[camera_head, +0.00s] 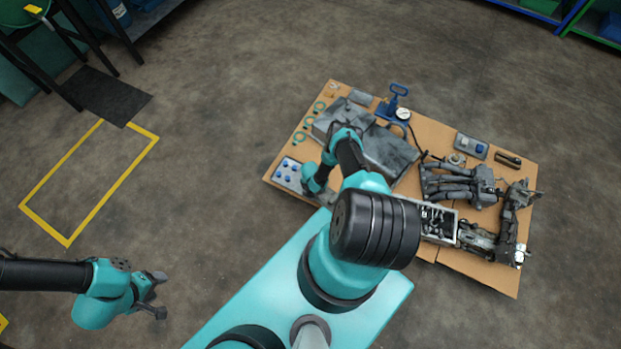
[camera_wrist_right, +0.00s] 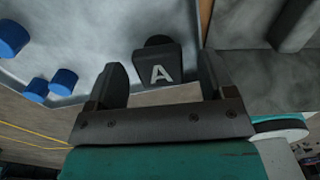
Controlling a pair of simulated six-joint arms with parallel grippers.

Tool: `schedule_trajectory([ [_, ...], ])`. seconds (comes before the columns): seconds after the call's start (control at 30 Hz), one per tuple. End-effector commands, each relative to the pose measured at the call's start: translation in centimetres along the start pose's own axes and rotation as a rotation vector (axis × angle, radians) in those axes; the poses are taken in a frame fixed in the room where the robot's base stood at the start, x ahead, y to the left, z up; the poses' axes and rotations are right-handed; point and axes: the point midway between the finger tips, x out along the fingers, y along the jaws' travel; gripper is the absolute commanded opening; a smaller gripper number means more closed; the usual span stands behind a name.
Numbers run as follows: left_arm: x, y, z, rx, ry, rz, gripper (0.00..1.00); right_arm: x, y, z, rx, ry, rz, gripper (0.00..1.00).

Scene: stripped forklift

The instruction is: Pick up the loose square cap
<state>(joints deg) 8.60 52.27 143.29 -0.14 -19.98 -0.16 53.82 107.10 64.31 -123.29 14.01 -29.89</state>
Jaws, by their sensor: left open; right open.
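In the right wrist view, a dark square cap (camera_wrist_right: 157,71) marked with a white letter A lies at the edge of a pale grey tray (camera_wrist_right: 95,45). My right gripper (camera_wrist_right: 161,84) is open, with the cap between its two fingers in the picture. I cannot tell whether either finger touches it. In the head view, the tray (camera_head: 277,178) is at the left end of the board, close to my right arm's wrist; the square cap cannot be made out there. My left gripper (camera_head: 159,295) is open and empty over the floor at lower left.
Several blue round caps (camera_wrist_right: 63,80) are on the tray. The cardboard-coloured board (camera_head: 450,262) holds grey panels (camera_head: 388,152), a blue pump with a gauge (camera_head: 397,106) and dark forklift parts (camera_head: 470,187). The floor around my left gripper is clear.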

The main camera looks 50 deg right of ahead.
Motion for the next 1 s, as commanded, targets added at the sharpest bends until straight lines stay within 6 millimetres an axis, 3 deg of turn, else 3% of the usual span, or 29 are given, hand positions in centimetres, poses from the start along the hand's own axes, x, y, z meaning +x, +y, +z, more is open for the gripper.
schedule_trajectory([
  [0.2,0.0,0.0,0.0,0.0,0.0,0.0,0.53,-0.01,0.0,0.01,0.0,0.0,0.0,0.75],
  [0.73,0.0,0.0,0.0,0.0,0.0,0.0,0.53,-0.01,0.0,0.0,0.0,0.0,0.0,0.24],
  [1.0,0.0,0.0,0.0,0.0,0.0,0.0,0.53,-0.08,0.0,0.03,0.0,0.0,0.0,0.22],
])
